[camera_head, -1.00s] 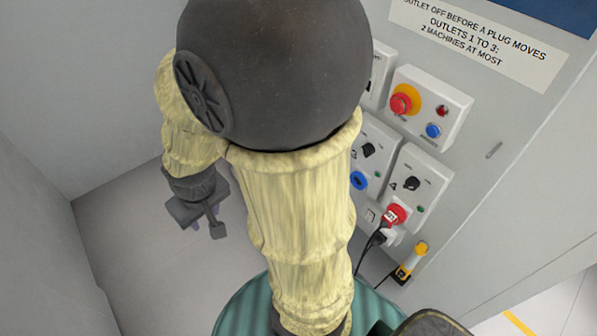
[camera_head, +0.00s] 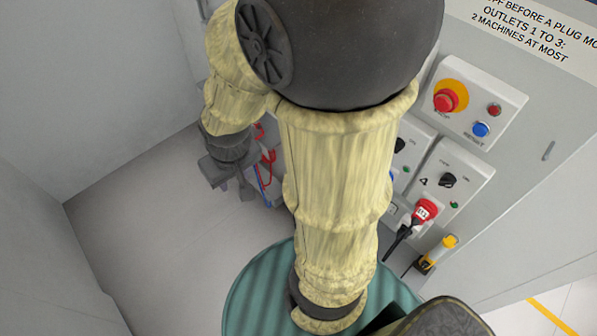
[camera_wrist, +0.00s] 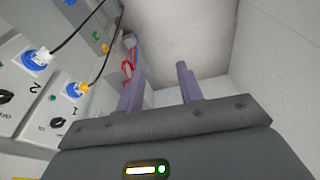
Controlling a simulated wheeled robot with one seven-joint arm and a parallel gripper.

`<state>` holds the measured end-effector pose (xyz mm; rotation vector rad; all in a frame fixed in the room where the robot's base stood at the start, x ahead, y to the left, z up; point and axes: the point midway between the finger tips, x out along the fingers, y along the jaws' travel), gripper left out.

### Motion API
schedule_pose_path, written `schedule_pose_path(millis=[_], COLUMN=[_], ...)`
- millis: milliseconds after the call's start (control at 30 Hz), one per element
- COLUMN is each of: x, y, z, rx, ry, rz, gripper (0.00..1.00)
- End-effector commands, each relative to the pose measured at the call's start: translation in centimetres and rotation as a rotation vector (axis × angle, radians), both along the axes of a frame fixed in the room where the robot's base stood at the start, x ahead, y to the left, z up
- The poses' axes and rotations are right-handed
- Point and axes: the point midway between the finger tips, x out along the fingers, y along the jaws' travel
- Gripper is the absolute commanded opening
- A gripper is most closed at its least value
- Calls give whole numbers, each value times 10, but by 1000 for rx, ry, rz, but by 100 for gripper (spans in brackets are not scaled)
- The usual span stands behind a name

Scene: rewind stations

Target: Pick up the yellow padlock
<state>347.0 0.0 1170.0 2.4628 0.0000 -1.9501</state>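I cannot make out a yellow padlock in either current view. My gripper (camera_head: 232,180) is at the left in the head view, below the sleeved arm. In the wrist view its two purple fingers (camera_wrist: 160,72) stand apart with nothing between them. Beyond the left finger is a small red object (camera_wrist: 127,68). In the head view, red and blue items (camera_head: 266,160) show just right of the gripper, partly hidden by my arm. Their exact shapes are unclear.
A yellow-and-black device (camera_head: 437,254) hangs lower. The floor (camera_head: 150,225) at left is clear.

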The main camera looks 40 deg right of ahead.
Motion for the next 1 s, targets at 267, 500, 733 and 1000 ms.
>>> schedule_pose_path(millis=[267,500,733,1000], x=[16,62,101,131], y=[-12,-57,-115,-197], z=[-27,-94,-163,-249], rx=[-6,-28,-57,-99], ry=[-10,-42,-76,-115], rz=[-4,-3,-1,-9], gripper=[45,45,45,45])
